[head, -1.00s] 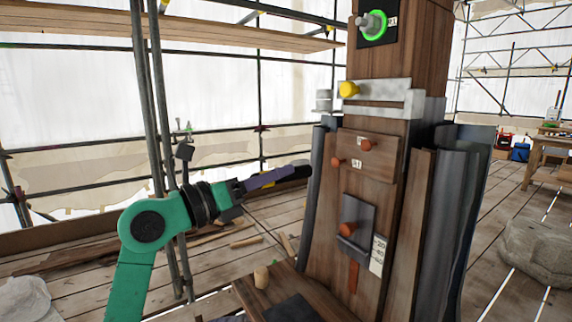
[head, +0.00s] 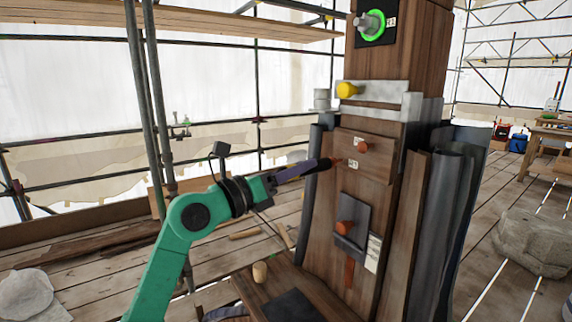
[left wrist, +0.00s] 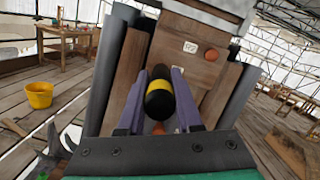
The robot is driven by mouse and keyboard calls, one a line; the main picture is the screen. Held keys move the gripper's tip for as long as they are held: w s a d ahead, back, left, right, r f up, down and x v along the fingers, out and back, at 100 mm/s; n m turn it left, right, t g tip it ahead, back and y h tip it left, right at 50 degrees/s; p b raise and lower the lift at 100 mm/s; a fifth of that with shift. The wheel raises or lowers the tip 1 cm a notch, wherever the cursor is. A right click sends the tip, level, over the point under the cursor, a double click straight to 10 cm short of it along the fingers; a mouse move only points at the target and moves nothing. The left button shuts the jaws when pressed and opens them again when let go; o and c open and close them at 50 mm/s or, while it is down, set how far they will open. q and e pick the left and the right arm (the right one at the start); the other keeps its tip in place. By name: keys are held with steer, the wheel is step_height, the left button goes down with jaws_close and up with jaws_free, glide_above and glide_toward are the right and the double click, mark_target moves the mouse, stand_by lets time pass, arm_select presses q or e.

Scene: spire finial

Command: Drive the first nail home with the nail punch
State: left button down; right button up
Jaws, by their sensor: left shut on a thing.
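My left gripper (head: 292,172) is shut on the nail punch (head: 318,165), a dark rod held roughly level. In the left wrist view the punch (left wrist: 159,98) is black with a yellow band, between two purple fingers. The first nail (head: 338,161), orange-headed, sits in a wooden board on the post beside a small label. The punch's far end is at this nail in the head view; I cannot tell whether they touch. The punch hides this nail in the left wrist view. A second orange nail (head: 363,146) is up and to the right, also seen in the wrist view (left wrist: 212,54).
The wooden post (head: 398,65) carries a grey metal bracket (head: 385,97) with a yellow knob (head: 346,90) and a green-ringed fitting (head: 371,23). Below are a dark plate (head: 355,215) with an orange knob (head: 345,228). Dark curved sheets (head: 458,200) flank the post. Scaffold poles stand left.

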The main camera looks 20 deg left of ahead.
arm_select(q)
steer(key=shift+w, duration=0.15)
steer(key=shift+w+d+r+p, duration=0.15)
steer(key=shift+w+d+p, duration=0.15)
steer(key=shift+d, duration=0.05)
stand_by(0.5)
steer(key=shift+w, duration=0.1)
steer(key=shift+w+d, duration=0.4)
steer(key=shift+w+d+p, duration=0.2)
steer(key=shift+w+p, duration=0.05)
steer(key=shift+p, duration=0.2)
stand_by(0.3)
